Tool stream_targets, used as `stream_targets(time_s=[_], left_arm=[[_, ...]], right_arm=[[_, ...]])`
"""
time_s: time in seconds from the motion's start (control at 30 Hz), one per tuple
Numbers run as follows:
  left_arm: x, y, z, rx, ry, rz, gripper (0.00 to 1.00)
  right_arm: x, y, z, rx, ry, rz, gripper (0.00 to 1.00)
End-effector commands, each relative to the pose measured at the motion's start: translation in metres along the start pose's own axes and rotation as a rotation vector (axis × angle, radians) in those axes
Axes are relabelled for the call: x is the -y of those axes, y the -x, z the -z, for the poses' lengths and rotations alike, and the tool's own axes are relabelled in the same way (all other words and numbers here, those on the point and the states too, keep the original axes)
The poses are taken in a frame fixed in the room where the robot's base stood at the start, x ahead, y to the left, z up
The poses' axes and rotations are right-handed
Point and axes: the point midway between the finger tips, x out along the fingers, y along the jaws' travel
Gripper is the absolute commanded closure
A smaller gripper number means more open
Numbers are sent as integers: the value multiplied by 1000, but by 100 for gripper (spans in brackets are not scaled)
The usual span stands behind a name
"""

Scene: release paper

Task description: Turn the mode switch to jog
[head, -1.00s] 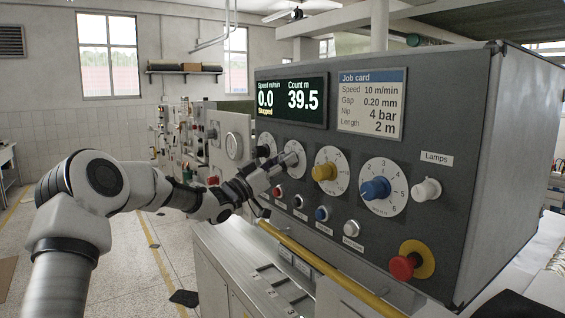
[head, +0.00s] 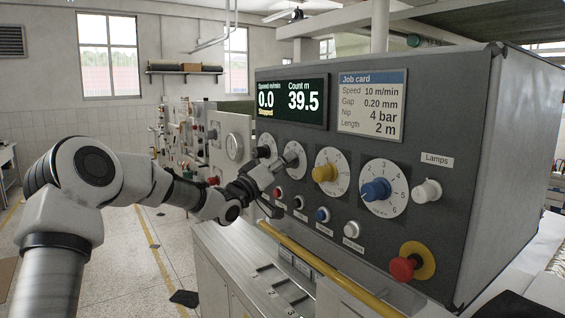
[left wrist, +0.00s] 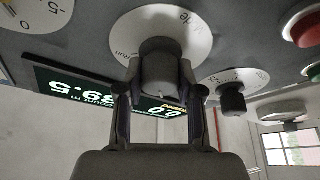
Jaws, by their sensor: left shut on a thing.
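The mode switch appears to be the dark knob on a white dial, second from the left on the grey panel; its dial (head: 297,152) shows in the head view. In the left wrist view the dark knob (left wrist: 160,62) stands between my fingers, with the white dial (left wrist: 197,38) behind it. The dial's lettering is upside down and partly hidden, so I cannot read the setting. My left gripper (head: 279,164) is shut on this knob, one finger on each side. My right gripper is in neither view.
Another dark knob (left wrist: 232,98) sits close beside the held one. The yellow knob (head: 325,172), blue knob (head: 375,188) and red emergency button (head: 404,267) are to the right. A row of small buttons lies below. A yellow rail (head: 320,268) runs in front of the panel.

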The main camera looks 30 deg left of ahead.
Motion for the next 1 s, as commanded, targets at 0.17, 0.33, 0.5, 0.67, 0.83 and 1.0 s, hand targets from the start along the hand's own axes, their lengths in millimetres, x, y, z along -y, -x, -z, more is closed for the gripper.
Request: stream_targets(time_s=[0.17,0.33,0.5,0.67,0.83,1.0], left_arm=[[0,0,0,1,1,0,99],[0,0,0,1,1,0,39],[0,0,0,1,0,0,38],[0,1,0,0,0,0,38],[1,22,1,-2,6,2,38],[0,67,1,-3,11,0,38]], right_arm=[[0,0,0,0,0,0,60],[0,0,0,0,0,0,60],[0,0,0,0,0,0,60],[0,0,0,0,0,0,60],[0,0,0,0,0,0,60],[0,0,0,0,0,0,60]])
